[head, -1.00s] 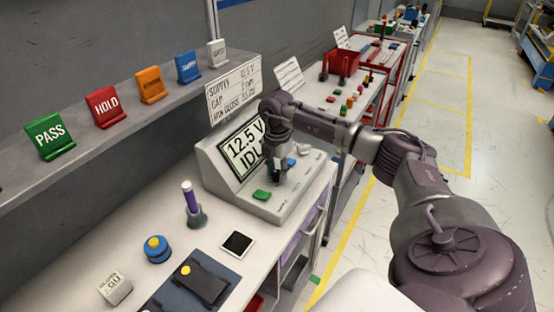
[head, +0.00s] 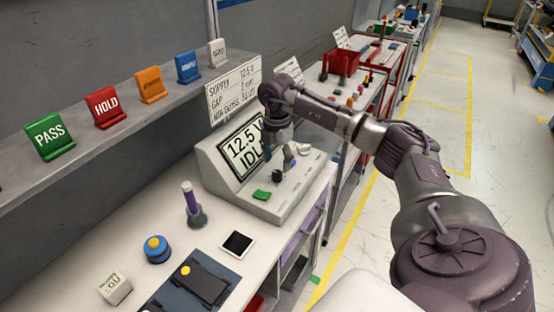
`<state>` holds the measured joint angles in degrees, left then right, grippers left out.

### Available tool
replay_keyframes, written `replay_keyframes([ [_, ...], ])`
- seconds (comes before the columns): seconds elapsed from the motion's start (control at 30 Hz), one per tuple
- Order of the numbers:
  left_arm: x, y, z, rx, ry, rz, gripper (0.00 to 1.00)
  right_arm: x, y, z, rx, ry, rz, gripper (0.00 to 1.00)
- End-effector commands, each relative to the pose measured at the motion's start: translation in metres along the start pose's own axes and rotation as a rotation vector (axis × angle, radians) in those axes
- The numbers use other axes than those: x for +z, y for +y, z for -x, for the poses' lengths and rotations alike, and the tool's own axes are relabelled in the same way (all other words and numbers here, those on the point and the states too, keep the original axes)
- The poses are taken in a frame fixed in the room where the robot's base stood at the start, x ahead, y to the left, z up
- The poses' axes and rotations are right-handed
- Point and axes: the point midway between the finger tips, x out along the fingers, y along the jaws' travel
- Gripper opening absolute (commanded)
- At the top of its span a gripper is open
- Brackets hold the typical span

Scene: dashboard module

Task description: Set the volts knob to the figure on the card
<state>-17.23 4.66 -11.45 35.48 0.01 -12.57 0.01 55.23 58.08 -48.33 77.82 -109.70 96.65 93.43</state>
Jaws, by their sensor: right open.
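The white console (head: 218,168) stands on the bench. Its tilted screen (head: 243,150) reads "12.5 V" above "IDL…", the right edge partly hidden by my arm. The card (head: 232,96) on the wall behind reads "SUPPLY 12.5 V" on its top line; the lower lines are too small to read surely. A dark knob (head: 277,175) shows on the console's sloped front; its label cannot be read. My right gripper (head: 270,151) is open, in front of the screen's right side and above the knob, apart from it. My left gripper is not in view.
A green button (head: 262,195) sits left of the knob on the console. Coloured signs line the shelf above.

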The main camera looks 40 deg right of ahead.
Motion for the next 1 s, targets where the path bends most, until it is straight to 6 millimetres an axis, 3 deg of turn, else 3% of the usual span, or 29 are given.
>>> replay_keyframes([
  [0.2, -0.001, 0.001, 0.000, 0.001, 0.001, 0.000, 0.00, 0.000, 0.001, 0.048, 0.005, 0.000, 0.000, 0.59],
  [0.4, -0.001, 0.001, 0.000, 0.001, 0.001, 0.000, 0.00, 0.000, 0.001, 0.072, 0.002, 0.000, -0.001, 0.59],
  [1.0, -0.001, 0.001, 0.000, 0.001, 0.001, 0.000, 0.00, 0.000, 0.000, 0.077, 0.001, 0.000, 0.000, 0.59],
])
